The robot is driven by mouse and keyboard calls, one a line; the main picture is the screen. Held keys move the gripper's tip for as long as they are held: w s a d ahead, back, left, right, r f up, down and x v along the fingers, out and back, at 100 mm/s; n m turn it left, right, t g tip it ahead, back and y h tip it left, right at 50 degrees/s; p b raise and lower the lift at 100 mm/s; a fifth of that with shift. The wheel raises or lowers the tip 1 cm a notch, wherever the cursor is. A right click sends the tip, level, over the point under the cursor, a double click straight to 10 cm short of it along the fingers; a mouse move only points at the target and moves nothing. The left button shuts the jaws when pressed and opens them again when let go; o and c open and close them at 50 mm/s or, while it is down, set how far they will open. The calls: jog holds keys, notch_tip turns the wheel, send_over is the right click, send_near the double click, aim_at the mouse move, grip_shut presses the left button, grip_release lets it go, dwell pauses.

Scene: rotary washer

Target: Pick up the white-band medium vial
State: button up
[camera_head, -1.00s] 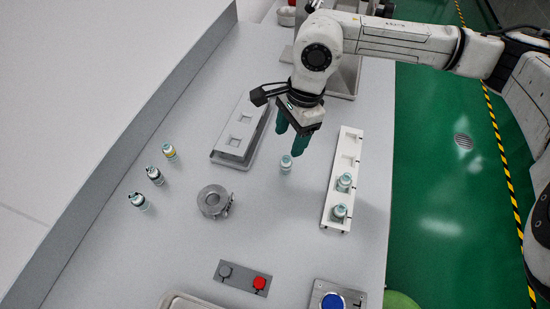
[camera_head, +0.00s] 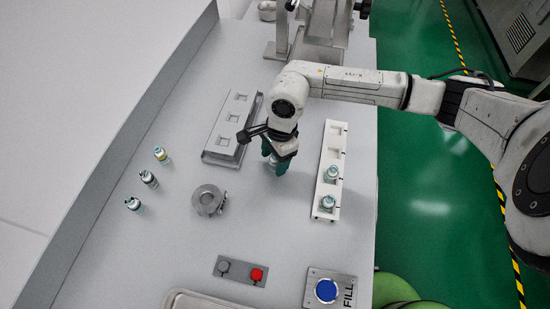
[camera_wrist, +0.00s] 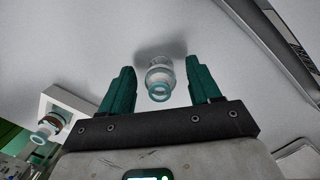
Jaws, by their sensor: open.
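A small clear vial with a pale band and a teal ring at its mouth (camera_wrist: 159,78) stands on the table in the wrist view. It lies between the two green fingers of my gripper (camera_wrist: 160,72), with gaps on both sides. My gripper is open and is not closed on it. In the head view my gripper (camera_head: 272,162) is low over the table between the two racks, and it hides most or all of this vial. I cannot tell its size class from these views.
A white rack (camera_head: 333,148) holding two vials (camera_head: 330,174) stands right of my gripper. A grey tray (camera_head: 228,128) is at left. A round metal fixture (camera_head: 208,200), several capped vials (camera_head: 148,179), a button panel (camera_head: 240,270) and a blue FILL button (camera_head: 326,291) are nearby.

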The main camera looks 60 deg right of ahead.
jog(key=shift+f, duration=0.3)
jog(key=c, duration=1.1)
